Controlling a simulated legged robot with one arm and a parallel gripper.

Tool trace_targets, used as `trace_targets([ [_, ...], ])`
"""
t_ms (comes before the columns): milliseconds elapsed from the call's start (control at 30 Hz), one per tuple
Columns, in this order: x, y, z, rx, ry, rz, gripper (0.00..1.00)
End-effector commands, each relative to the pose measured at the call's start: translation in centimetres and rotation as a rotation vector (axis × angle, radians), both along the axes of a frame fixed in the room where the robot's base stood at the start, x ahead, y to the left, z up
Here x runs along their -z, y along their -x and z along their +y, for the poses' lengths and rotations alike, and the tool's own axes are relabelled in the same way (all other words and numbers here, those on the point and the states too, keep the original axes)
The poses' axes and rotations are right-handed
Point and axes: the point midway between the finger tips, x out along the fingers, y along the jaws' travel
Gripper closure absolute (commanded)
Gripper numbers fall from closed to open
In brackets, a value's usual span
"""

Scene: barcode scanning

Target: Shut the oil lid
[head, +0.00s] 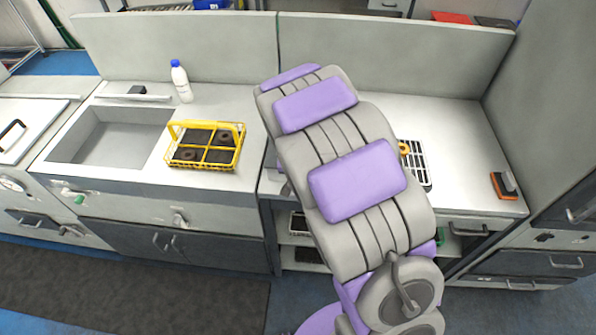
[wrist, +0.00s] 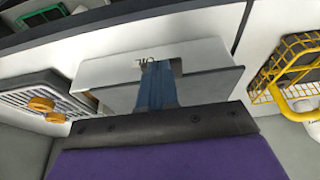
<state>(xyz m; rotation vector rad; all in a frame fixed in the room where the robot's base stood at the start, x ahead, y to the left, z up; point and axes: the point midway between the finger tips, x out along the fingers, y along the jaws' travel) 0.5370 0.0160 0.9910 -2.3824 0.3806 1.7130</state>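I cannot tell for sure which part is the oil lid. A white lid-like panel with a black handle (head: 14,137) lies at the far left of the counter in the head view, cut by the frame edge. A white bottle (head: 183,85) with a blue cap stands upright behind the sink. My grey and purple arm (head: 345,155) reaches over the counter and hides my gripper's fingertips in the head view. In the wrist view the dark front of my gripper (wrist: 155,125) shows, with a bluish part ahead of it against pale panels. Its opening is unclear.
A yellow wire basket (head: 206,145) with dark round items sits right of the sink (head: 115,138); it also shows in the wrist view (wrist: 265,78). A slotted tray (head: 415,165) lies right of my arm. An orange and black item (head: 504,185) sits at the right.

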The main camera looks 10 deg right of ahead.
Motion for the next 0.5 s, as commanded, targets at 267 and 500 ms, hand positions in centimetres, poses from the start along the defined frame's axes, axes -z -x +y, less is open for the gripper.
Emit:
trace_targets([
  [267, -4.8, -0.1, -0.4, -0.004, -0.001, -0.023, 1.00],
  [500, -8.5, 2.2, 0.2, -0.003, -0.002, -0.023, 1.00],
])
